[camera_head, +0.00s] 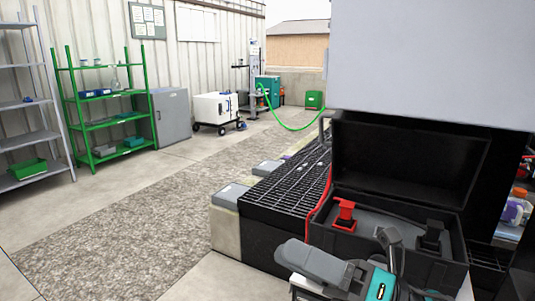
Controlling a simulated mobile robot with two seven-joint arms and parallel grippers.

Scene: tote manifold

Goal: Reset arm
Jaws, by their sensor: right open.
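My right gripper (343,250) is at the bottom right of the head view. Its two grey fingers are spread apart with nothing visible between them. It is in front of a black open tote (452,275), overlapping its front edge in the picture; I cannot tell whether they touch. Inside the tote a red fitting (345,214) stands at the left and a black fitting (432,238) at the right. The tote's lid (405,158) stands raised behind. My left gripper is not in view.
The tote sits by a black grating (285,190), with a red hose (319,207) at its left. A large pale panel (430,60) blocks the upper right. Green shelving (105,110), a grey cabinet (171,115) and a white wheeled box (215,108) stand far off. The left floor is clear.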

